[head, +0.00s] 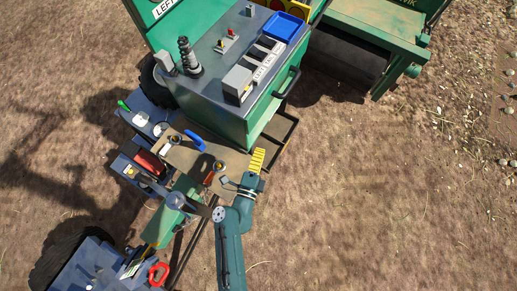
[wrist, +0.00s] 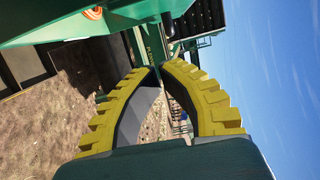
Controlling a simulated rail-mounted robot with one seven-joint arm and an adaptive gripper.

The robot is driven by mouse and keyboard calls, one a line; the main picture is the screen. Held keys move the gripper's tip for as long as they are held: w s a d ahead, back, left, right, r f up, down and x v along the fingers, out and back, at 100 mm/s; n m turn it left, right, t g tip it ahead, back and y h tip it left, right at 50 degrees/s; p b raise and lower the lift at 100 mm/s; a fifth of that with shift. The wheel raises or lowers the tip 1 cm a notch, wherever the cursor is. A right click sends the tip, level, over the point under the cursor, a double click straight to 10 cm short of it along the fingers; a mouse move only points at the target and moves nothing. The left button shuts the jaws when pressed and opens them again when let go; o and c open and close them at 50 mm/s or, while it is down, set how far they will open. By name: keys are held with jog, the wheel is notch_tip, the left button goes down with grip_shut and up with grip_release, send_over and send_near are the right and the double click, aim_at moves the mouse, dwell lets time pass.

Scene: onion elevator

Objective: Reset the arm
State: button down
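My teal arm reaches up from the bottom middle of the head view. My gripper (head: 257,160) has yellow ridged fingers and is above the ground, just right of the tan work surface (head: 225,157) and below the green cabinet. In the wrist view, the two yellow fingers of my gripper (wrist: 159,67) arch toward each other and their tips come together. I see nothing held between them. Ground shows through the gap lower between the fingers.
A green cabinet (head: 219,121) with a grey top holds a blue tray (head: 283,27), a dark coiled post (head: 188,57) and switches. A green machine (head: 378,35) stands at the upper right. Red-handled (head: 158,274) and other parts lie at the lower left. Bare ground is open on the right.

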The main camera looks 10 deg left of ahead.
jog(key=shift+s+a, duration=0.15)
jog(key=shift+s, duration=0.7)
